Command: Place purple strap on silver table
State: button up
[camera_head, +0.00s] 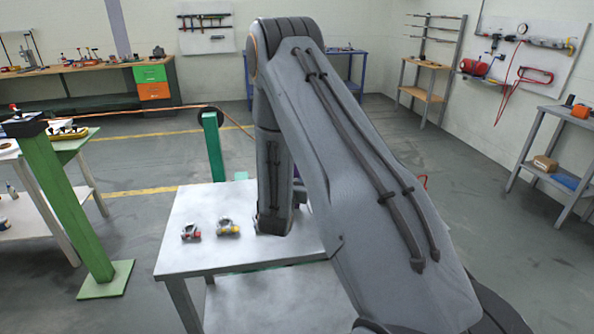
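A silver-grey table (205,256) stands in the middle foreground, and its left part shows clear of my arm. My arm rises in front of it and bends down behind to the table's right part. The fingers of my gripper are hidden by my own arm links, so I cannot see whether they hold anything. I cannot make out a purple strap for certain.
Two small metal shackles, one with red (191,231) and one with yellow (228,227), sit on the table's left part. A green post (213,150) stands behind the table. A green stand (70,200) is at left. The grey bench (536,140) holds boxes.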

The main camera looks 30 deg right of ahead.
jog(key=shift+f, duration=0.25)
jog(key=o, duration=1.3)
jog(key=shift+f, duration=0.1)
